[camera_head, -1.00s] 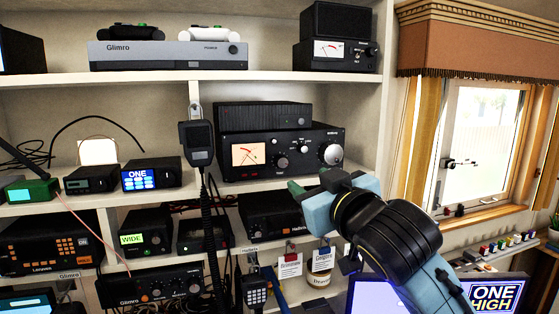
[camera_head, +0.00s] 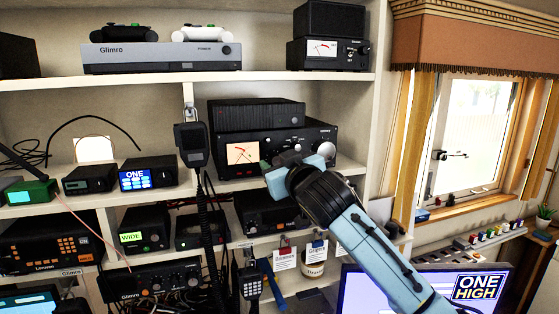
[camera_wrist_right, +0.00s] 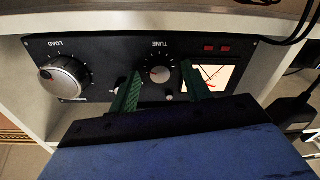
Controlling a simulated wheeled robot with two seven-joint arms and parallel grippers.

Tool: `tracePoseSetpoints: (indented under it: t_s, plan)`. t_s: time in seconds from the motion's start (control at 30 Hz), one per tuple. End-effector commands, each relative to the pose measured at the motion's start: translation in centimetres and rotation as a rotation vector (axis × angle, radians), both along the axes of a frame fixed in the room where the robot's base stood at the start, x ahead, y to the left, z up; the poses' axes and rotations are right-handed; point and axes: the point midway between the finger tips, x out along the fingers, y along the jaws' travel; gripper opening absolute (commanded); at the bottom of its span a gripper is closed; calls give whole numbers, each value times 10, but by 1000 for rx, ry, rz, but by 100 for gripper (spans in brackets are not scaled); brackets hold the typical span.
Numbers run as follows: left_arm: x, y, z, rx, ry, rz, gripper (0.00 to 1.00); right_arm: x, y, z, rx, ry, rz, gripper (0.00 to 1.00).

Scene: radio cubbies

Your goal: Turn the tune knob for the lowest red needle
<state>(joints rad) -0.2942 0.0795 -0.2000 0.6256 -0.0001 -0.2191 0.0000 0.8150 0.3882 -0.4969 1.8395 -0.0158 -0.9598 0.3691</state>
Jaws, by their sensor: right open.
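The black tuner (camera_head: 318,133) stands on the middle shelf, with a lit meter (camera_head: 243,153) showing a red needle. In the right wrist view the panel appears upside down, with the TUNE knob (camera_wrist_right: 159,74) between the LOAD knob (camera_wrist_right: 62,77) and the meter (camera_wrist_right: 219,76). My right gripper (camera_wrist_right: 160,71) is open, its green fingers on either side of the TUNE knob. I cannot tell if they touch it. In the head view my right gripper (camera_head: 283,165) covers the TUNE knob and part of the panel. My left gripper is not in view.
A hand microphone (camera_head: 191,140) hangs on the shelf post left of the tuner. A black box (camera_head: 258,114) sits on top of the tuner. Another radio (camera_head: 268,212) is on the shelf below. A monitor (camera_head: 425,290) stands at lower right.

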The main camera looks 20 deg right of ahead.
Motion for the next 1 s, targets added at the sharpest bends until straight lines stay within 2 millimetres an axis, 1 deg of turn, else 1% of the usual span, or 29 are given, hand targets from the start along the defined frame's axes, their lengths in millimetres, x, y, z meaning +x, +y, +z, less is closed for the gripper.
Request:
tracePoseSetpoints:
  t_s: [0.1,0.23,0.27,0.5,0.6,0.7,0.9,1.0]
  plan:
    - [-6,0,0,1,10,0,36,1,0,0,0,0,0,48]
    - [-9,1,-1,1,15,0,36,1,0,0,0,0,0,48]
    - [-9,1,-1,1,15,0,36,1,0,0,0,0,0,45]
    - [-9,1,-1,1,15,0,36,1,0,0,0,1,0,14]
    - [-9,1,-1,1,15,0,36,1,0,0,0,1,0,3]
    - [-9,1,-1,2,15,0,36,1,0,0,-19,0,-1,3]
    - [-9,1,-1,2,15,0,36,0,0,0,-155,-5,-1,3]
    - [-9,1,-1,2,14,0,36,0,0,0,-189,-6,-1,3]
